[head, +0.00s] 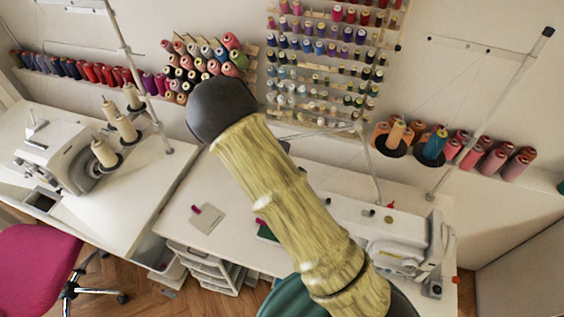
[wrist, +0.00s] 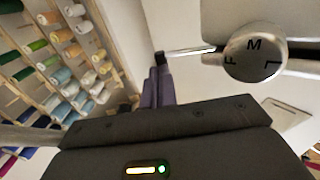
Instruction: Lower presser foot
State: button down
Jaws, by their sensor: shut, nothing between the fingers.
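A white sewing machine (head: 400,240) stands on the right table in the head view, partly hidden by my arm. The presser foot is not visible. In the head view, my arm hides the gripper.
A second machine (head: 65,150) with thread cones stands on the left table. Thread racks (head: 325,65) cover the wall, and spools also show at left in the wrist view. A thread stand (head: 490,110) rises behind the right table. A pink chair (head: 38,270) is at lower left.

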jog(key=shift+r, duration=0.15)
jog(key=shift+r+p, duration=0.65)
jog(key=shift+p, duration=0.1)
jog(key=p+v, duration=0.1)
jog(key=v, duration=1.3)
jog(key=shift+p, duration=0.3)
jog(key=shift+a+f, duration=0.1)
jog(key=shift+s, duration=0.1)
